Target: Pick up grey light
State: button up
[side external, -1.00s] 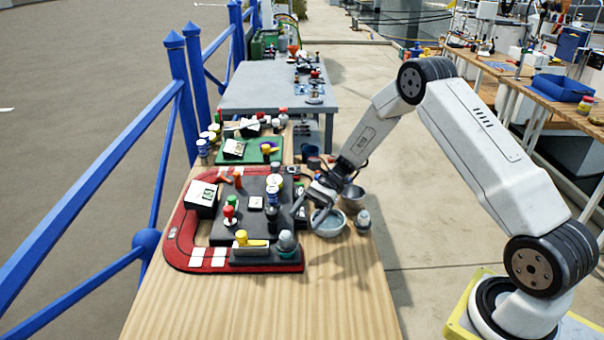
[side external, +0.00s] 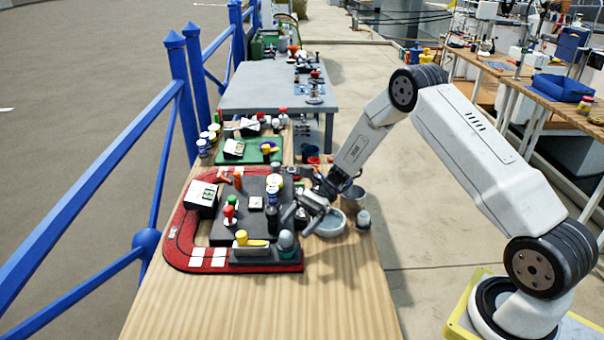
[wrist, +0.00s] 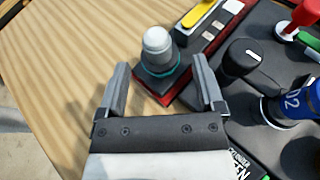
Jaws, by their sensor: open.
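A grey domed light (side external: 286,239) with a teal ring sits upright on a dark base at the near right corner of the red-bordered board (side external: 180,246). It also shows in the wrist view (wrist: 158,44), ahead of and between the finger lines. My gripper (side external: 299,217) is open and empty, just behind and right of this light. A second grey domed piece (side external: 363,220) stands alone on the wood to the right.
A grey bowl (side external: 331,223) sits right of my gripper, with a metal cup (side external: 353,196) behind. A yellow lever (side external: 252,242) is left of the light. A black knob (wrist: 241,58) and a blue cylinder (wrist: 294,102) are close to the right finger. The near wood is clear.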

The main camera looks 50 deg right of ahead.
aim_at(286, 235)
jog(key=shift+s+x, duration=0.2)
jog(key=shift+x, duration=2.25)
jog(key=shift+r, duration=0.15)
grip_shut()
